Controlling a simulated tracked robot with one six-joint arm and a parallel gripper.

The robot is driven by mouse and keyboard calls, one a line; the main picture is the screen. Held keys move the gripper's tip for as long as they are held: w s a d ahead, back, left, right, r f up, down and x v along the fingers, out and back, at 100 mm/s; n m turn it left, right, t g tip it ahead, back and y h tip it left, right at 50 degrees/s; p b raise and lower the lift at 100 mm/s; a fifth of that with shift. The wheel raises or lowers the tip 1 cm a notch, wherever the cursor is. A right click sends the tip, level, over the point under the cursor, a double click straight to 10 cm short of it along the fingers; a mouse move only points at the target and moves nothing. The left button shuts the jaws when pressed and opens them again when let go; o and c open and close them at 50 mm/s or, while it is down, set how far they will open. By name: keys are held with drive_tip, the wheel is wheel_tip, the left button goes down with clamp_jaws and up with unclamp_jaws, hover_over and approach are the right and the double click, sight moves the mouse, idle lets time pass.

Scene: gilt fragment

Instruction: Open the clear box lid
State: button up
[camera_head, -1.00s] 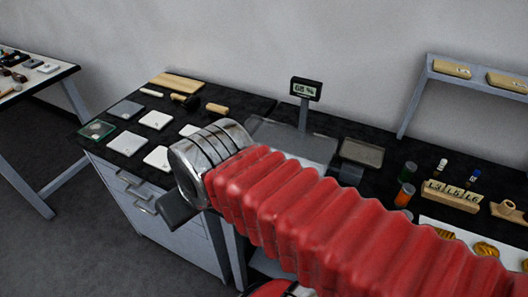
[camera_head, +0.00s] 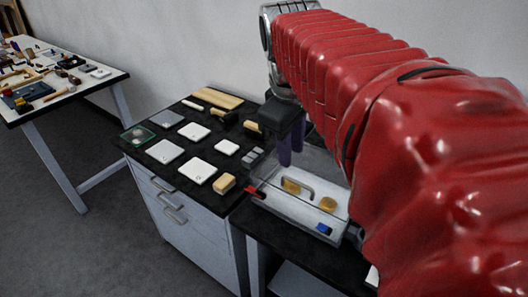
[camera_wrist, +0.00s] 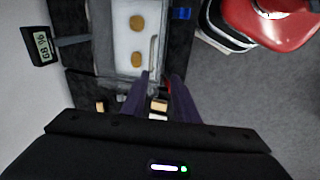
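The clear box (camera_head: 285,208) stands on the dark bench, with its transparent lid down and a grey bar handle (camera_head: 299,184) on top. Two golden pieces (camera_head: 328,204) show inside over a white base. In the wrist view the box (camera_wrist: 117,62) lies ahead of my fingers, and its handle (camera_wrist: 153,52) rises just beyond the fingertips. My gripper (camera_head: 291,158) points down above the box's back part in the head view. Its two purple fingers (camera_wrist: 162,77) are apart with nothing held between them. Whether a fingertip touches the lid cannot be told.
White and grey tiles (camera_head: 200,171), a small glass dish (camera_head: 138,134) and a yellowish block (camera_head: 224,183) lie left of the box. A digital display (camera_wrist: 42,46) stands at left in the wrist view. A second table (camera_head: 60,95) is far left. My red arm hides the right side.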

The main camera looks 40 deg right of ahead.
sight(303, 185)
drive_tip(key=d, duration=0.2)
drive_tip(key=r, duration=0.1)
drive_tip(key=shift+s+d+r+g, duration=0.1)
drive_tip(key=shift+s+d+g, duration=0.2)
drive_tip(key=shift+d, duration=0.1)
drive_tip(key=x, duration=1.4)
drive_tip(key=shift+a, duration=0.1)
drive_tip(key=shift+c, duration=0.7)
clamp_jaws()
idle(0.4)
